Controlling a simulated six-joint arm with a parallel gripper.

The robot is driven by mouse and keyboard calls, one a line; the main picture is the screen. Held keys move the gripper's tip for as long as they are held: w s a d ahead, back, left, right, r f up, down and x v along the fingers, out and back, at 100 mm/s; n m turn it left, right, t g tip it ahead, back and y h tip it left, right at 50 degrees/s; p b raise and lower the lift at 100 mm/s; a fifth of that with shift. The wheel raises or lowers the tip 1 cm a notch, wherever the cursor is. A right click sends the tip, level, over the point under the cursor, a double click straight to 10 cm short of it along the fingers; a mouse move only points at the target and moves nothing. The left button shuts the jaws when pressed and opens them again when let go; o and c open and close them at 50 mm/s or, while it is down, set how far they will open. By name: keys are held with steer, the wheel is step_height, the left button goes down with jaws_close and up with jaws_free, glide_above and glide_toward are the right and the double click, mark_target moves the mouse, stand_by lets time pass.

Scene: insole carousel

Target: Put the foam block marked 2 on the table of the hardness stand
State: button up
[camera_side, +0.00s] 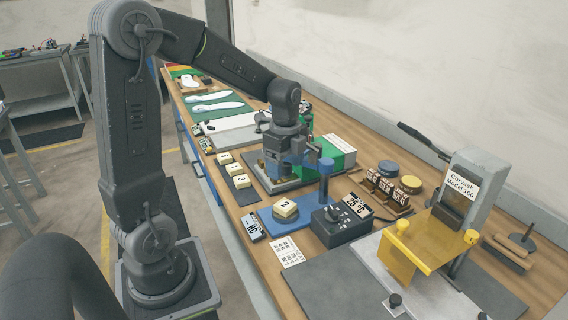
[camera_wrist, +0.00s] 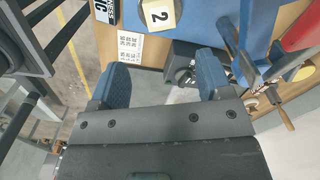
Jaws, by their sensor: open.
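The block's underside is hidden.
Three similar numbered blocks (camera_side: 233,169) stand in a row to the left. A black control box (camera_side: 340,222) is right of block 2. A printed card (camera_side: 283,252) lies in front.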

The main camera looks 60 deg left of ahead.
steer(key=s+d+r+n+t, duration=0.2)
steer(key=s+d+r+n, duration=0.2)
steer(key=s+d+n, duration=0.2)
steer(key=s+d+r+n+t, duration=0.3)
steer(key=s+d+n, duration=0.3)
steer(key=d, duration=0.3)
steer(key=shift+r+n+t, duration=0.3)
steer(key=shift+r+n, duration=0.4)
steer(key=shift+r, duration=0.1)
steer(key=shift+c, duration=0.2)
